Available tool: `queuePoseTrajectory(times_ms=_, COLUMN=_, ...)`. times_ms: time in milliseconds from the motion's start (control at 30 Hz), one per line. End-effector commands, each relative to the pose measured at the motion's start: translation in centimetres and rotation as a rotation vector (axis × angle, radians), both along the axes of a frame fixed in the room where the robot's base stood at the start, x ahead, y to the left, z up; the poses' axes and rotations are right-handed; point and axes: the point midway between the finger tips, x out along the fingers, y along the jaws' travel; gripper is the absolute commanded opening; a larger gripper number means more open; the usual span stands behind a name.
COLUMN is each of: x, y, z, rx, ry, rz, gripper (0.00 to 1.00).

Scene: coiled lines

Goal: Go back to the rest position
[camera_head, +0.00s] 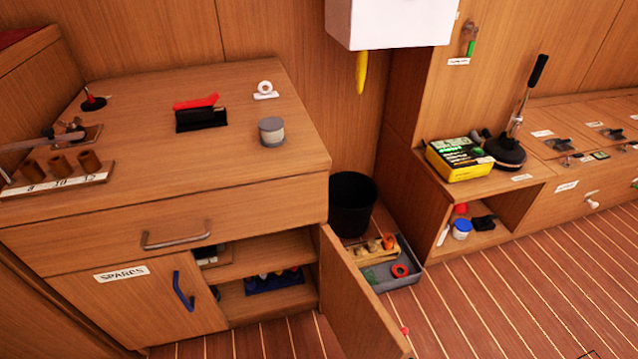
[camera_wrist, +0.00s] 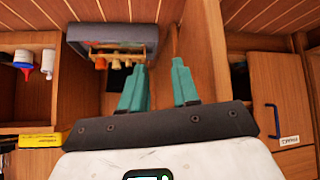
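My gripper (camera_wrist: 158,82) shows in the wrist view with its two teal fingers apart and nothing between them. It is open and empty. The wrist picture is upside down, with the floor at the top. Beyond the fingers the grey tray (camera_wrist: 80,32) stands on the floor, with several pegs in a wooden block at its edge. My gripper does not show clearly in the head view. No thing is seen touching the fingers.
The open cupboard door (camera_head: 360,292) juts out over the floor. The grey tray (camera_head: 408,284) and a black bin (camera_head: 352,208) stand behind it. A wooden cabinet top (camera_head: 235,160) lies left, a low bench (camera_head: 520,185) right. Striped floor (camera_head: 530,300) is clear at front right.

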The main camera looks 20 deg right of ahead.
Motion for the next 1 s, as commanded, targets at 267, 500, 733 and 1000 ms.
queuePoseTrajectory(times_ms=267, x=-2.0, y=1.1, z=3.4, rx=-0.017, ry=0.281, rz=-0.147, gripper=0.3)
queuePoseTrajectory(times_ms=500, x=-4.8, y=1.7, z=7.3, rx=0.0, ry=0.493, rz=-0.199, gripper=0.3)
queuePoseTrajectory(times_ms=733, x=-7.3, y=2.1, z=10.7, rx=0.025, ry=0.637, rz=-0.216, gripper=0.3)
queuePoseTrajectory(times_ms=1000, x=-7.7, y=2.2, z=16.3, rx=0.023, ry=0.656, rz=-0.21, gripper=0.3)
